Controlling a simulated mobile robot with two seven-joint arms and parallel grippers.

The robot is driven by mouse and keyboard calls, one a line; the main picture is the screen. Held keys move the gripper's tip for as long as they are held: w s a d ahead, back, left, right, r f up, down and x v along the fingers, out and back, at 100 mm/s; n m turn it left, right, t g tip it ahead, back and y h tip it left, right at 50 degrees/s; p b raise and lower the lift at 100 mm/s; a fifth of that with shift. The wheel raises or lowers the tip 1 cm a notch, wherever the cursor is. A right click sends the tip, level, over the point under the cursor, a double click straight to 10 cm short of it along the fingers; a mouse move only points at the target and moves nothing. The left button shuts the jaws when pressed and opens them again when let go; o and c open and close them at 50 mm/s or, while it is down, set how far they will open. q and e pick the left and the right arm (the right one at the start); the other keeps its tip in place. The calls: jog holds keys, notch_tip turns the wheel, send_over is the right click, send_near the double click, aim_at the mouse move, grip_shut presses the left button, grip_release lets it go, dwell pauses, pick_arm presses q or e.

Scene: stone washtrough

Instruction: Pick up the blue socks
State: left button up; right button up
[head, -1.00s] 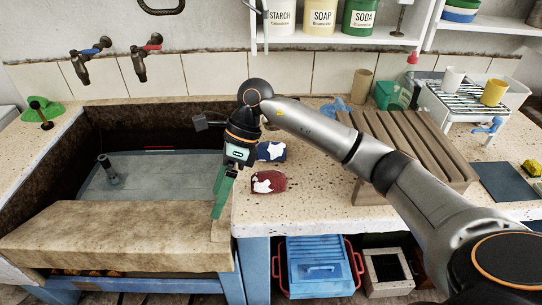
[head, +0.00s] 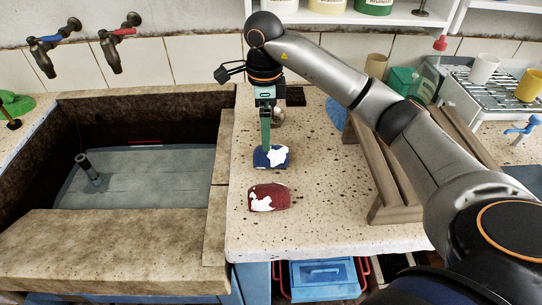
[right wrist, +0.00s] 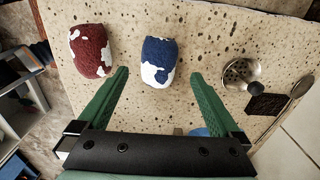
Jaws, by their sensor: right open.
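The blue socks (head: 268,157), a rolled blue bundle with white patches, lie on the speckled stone counter. They also show in the right wrist view (right wrist: 158,60), ahead of and between the open fingers. My right gripper (head: 266,148) is over the far side of the blue bundle in the head view. In the right wrist view its two green fingers (right wrist: 160,76) are spread wide and empty, with tips short of the bundle's middle. Whether they touch it cannot be told. My left gripper is not in view.
A red and white bundle (head: 268,197) lies nearer the counter's front, close to the blue one. A metal strainer (right wrist: 241,75), a dark block (right wrist: 267,104) and a spoon (right wrist: 296,92) lie beyond. A wooden washboard rack (head: 395,214) stands right; the stone trough (head: 100,225) is left.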

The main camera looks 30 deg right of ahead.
aim_at(266, 153)
notch_tip(266, 153, down, 8)
jog(key=shift+s+a+f, duration=0.1)
jog(key=shift+s+f, duration=0.05)
jog(key=c, duration=1.4)
jog(key=shift+c, duration=0.2)
